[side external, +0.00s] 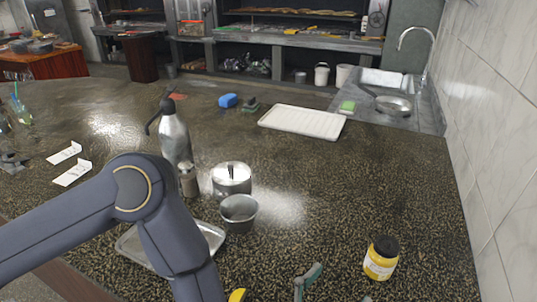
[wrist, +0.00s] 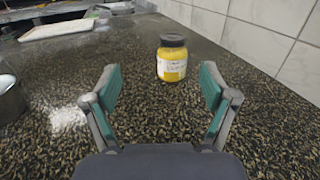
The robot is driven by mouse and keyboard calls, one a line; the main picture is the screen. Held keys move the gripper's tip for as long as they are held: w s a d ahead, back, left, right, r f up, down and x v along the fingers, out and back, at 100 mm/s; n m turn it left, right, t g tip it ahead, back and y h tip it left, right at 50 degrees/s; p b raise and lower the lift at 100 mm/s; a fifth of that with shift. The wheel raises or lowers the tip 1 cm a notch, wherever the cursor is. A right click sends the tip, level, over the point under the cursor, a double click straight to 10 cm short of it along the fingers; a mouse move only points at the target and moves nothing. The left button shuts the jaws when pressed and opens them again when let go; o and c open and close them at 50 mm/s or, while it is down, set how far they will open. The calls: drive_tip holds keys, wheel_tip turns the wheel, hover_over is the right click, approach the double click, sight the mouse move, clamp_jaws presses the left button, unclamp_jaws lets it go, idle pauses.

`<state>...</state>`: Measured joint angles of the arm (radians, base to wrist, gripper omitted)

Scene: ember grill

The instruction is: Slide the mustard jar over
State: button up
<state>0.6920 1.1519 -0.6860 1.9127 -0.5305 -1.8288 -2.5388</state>
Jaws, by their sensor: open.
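The mustard jar (side external: 380,258) stands upright on the speckled dark counter, near the right side in the side external view. It has a yellow body, a pale label and a dark lid. In the wrist view the mustard jar (wrist: 172,58) stands ahead of my gripper (wrist: 158,92), roughly centred between the fingers and beyond their tips. My gripper is open and empty, with green pads on its fingers. In the side external view only part of my gripper shows at the bottom edge, left of the jar, apart from it.
A metal pot (side external: 238,213), a lidded metal container (side external: 231,180), a steel bottle (side external: 174,138) and a metal tray (side external: 208,236) stand left of the jar. A white tray (side external: 302,122) lies farther back. A tiled wall (side external: 500,150) borders the right side. The counter around the jar is clear.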

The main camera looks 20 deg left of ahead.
sight(380, 256)
drive_tip(key=shift+s+d+f+m+g, duration=0.15)
drive_tip(key=shift+s+d+f+g, duration=0.05)
drive_tip(key=shift+s+f, duration=0.35)
drive_tip(key=shift+s+d+f+m+g, duration=0.2)
drive_tip(key=shift+s+f, duration=0.2)
drive_tip(key=shift+f, duration=0.25)
drive_tip(key=shift+s+d, duration=0.1)
drive_tip(key=shift+s, duration=0.1)
drive_tip(key=shift+w, duration=0.1)
drive_tip(key=x, duration=1.6)
drive_tip(key=shift+w+d+r, duration=0.15)
drive_tip(key=shift+w+d, duration=0.15)
drive_tip(key=shift+d, duration=0.05)
drive_tip(key=c, duration=1.5)
drive_tip(key=a, duration=2)
drive_tip(key=shift+a+f, duration=0.2)
drive_tip(key=shift+f, duration=0.05)
drive_tip(key=shift+c, duration=0.2)
